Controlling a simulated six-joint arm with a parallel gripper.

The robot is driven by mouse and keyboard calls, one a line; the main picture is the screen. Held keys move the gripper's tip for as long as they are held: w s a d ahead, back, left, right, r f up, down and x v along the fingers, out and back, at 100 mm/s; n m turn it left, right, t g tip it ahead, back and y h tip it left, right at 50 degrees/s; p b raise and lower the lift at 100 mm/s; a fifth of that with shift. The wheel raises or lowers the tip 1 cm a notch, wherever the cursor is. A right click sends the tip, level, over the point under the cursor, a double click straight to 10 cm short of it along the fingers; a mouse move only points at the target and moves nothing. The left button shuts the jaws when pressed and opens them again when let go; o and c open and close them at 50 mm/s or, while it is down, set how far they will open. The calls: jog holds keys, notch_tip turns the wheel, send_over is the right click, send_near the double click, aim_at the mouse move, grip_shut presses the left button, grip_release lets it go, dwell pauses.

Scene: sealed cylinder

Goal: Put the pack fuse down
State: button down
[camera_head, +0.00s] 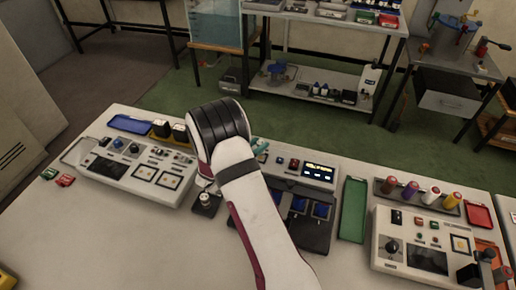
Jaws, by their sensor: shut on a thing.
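My white arm with a black ribbed joint reaches over the middle of the bench. My gripper is hidden behind this arm, so its fingers and anything between them do not show. I cannot make out the pack fuse.
A control panel (140,167) stands left, near a blue tray (131,124). A dark unit (306,215) lies right of my arm, beside a green tray (352,210). Another panel (428,245) and a red tray (480,217) are further right. The front left bench (100,235) is clear.

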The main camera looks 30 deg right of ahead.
jog(key=shift+f, duration=0.85)
jog(key=shift+f, duration=0.1)
